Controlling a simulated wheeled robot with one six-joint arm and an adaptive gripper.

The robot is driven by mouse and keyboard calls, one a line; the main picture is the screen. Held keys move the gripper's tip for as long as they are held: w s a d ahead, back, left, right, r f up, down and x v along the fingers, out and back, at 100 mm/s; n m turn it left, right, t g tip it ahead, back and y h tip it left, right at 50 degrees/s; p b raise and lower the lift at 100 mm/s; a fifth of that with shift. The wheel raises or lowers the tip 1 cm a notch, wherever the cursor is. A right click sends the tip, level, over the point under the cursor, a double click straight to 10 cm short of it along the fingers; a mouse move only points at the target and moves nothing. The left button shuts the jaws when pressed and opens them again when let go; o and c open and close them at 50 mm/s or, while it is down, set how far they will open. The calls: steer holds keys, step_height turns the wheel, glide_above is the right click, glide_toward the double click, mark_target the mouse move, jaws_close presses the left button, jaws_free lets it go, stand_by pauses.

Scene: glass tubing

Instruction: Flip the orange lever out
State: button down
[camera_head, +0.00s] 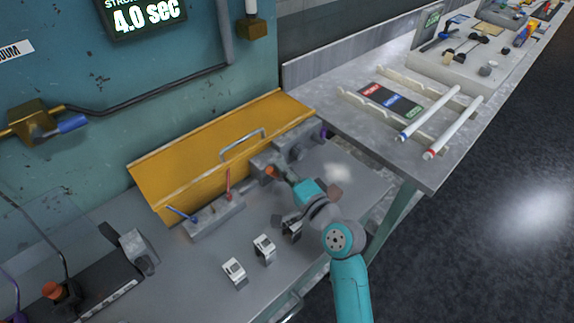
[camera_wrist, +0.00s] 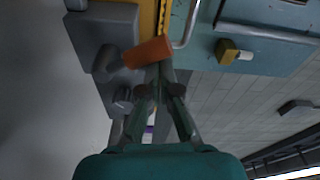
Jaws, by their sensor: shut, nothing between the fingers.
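The orange lever (camera_wrist: 148,52) shows as a short orange block at the tips of my gripper (camera_wrist: 158,70) in the wrist view. It sits by a grey block-shaped fixture (camera_wrist: 105,35). In the head view, the lever (camera_head: 271,173) is a small orange piece just beyond the end of my arm, in front of the yellow box. My gripper (camera_head: 281,176) reaches up to it there. The fingers are shut together with nothing between them. The tips are at or very close to the lever's lower edge; I cannot tell if they touch.
The yellow box (camera_head: 190,150) with a grey handle stands behind the lever. A grey block (camera_head: 213,217) with red and blue levers is to the left. White-faced clips (camera_head: 234,270) stand on the bench. Another orange knob (camera_head: 53,290) is at far left. A side table (camera_head: 345,125) holds tubes.

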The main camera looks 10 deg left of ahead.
steer(key=shift+s+a+f, duration=0.1)
steer(key=shift+s+a, duration=0.15)
steer(key=shift+s, duration=0.1)
stand_by(0.5)
step_height(320, 180, up, 3)
steer(key=w+d, duration=0.1)
steer(key=w, duration=0.2)
steer(key=f+v, duration=0.1)
steer(key=v, duration=0.9)
steer(key=shift+d, duration=0.15)
steer(key=shift+f, duration=0.1)
